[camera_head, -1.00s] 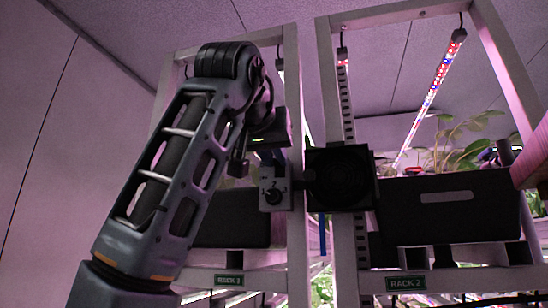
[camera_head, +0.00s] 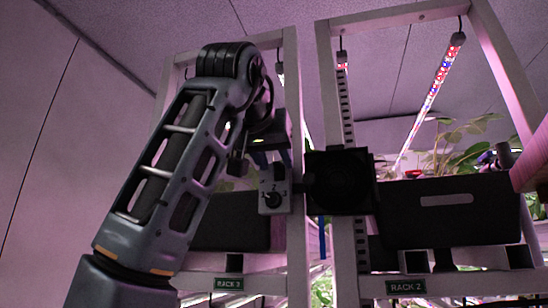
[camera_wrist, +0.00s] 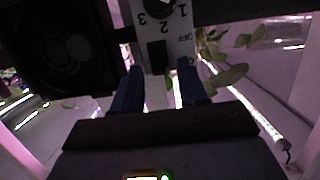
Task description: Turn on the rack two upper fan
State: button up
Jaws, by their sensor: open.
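A black fan (camera_head: 340,182) is mounted at upper level beside the upright of the rack labelled RACK 2 (camera_head: 405,286). A grey control box (camera_head: 266,183) with a dark round knob (camera_head: 273,200) stands left of the fan. In the wrist view the box (camera_wrist: 181,45) appears upside down, with the marks 1, 2, 3 and OFF, and its knob (camera_wrist: 158,6) is cut by the top edge. The fan (camera_wrist: 65,45) is at left there. My gripper (camera_wrist: 160,75) is open, its two blue fingers apart just short of the box, with nothing held. In the head view my arm partly hides it.
A dark planter box (camera_head: 450,222) with leafy plants stands on the rack at right. A sign RACK 3 (camera_head: 228,284) marks the rack at left. White rack posts (camera_head: 297,240) stand close to the control box. A lit grow lamp (camera_head: 430,100) hangs above.

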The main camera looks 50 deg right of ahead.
jog(key=b+v, duration=0.2)
jog(key=v, duration=0.5)
jog(key=shift+a, duration=0.4)
jog(key=shift+s, duration=0.1)
